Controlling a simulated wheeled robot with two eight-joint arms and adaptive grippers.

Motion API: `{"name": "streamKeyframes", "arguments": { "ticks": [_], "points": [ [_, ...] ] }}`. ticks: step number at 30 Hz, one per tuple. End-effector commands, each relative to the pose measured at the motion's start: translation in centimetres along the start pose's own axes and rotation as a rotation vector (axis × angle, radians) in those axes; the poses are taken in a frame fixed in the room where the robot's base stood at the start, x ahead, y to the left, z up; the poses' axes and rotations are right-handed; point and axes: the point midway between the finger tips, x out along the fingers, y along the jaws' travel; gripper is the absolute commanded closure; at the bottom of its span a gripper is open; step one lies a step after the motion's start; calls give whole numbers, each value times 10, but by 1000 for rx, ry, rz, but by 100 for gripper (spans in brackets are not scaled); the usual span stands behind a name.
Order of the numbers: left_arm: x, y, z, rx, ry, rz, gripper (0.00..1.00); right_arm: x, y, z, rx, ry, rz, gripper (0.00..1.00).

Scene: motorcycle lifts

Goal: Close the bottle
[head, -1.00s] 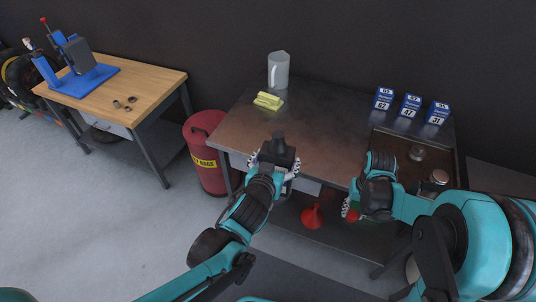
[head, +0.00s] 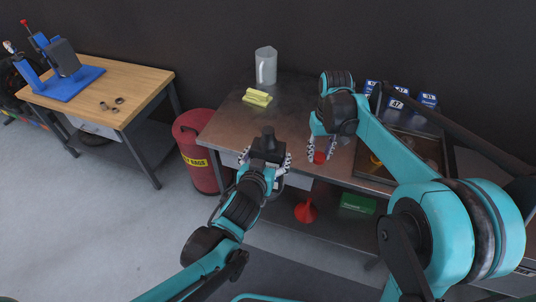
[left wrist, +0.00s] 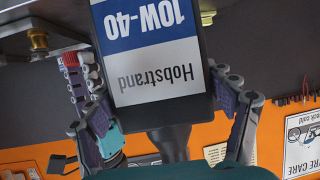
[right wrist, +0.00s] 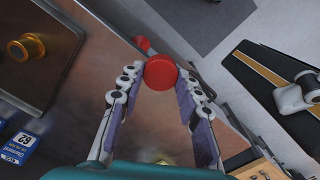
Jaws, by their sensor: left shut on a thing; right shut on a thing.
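The bottle (head: 268,148) is a dark container, held upright by my left gripper (head: 265,162) at the front edge of the steel bench. In the left wrist view the bottle's label (left wrist: 155,45) reads "Hobstrand 10W-40", and the fingers of my left gripper clasp its sides. The red cap (head: 319,157) is in my right gripper (head: 322,150), to the right of the bottle and apart from it. In the right wrist view the cap (right wrist: 160,72) sits between the fingertips, which are shut on it. The bottle's mouth is too small to make out.
The steel bench (head: 290,115) holds a clear jug (head: 265,65), yellow cloths (head: 257,97), blue boxes (head: 397,104) and a tray (head: 375,178). A red funnel (head: 305,211) and a green box (head: 358,203) are on the lower shelf. A red rag bin (head: 200,150) stands left.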

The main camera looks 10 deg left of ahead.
Motion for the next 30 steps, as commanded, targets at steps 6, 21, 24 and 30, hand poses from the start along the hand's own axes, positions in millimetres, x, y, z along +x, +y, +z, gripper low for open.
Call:
{"name": "streamKeyframes", "arguments": {
  "ticks": [6,21,24,30],
  "points": [
    [0,0,-1,1,2,1,78,-72,-48,-23,-139,-2,0,75],
    [0,0,-1,1,2,1,78,-210,-148,0,-351,-5,2,75],
    [0,0,-1,1,2,1,78,-222,-157,6,-363,-5,2,75],
    [0,0,-1,0,2,1,78,-229,-162,11,-371,-5,2,75]
  ]
}}
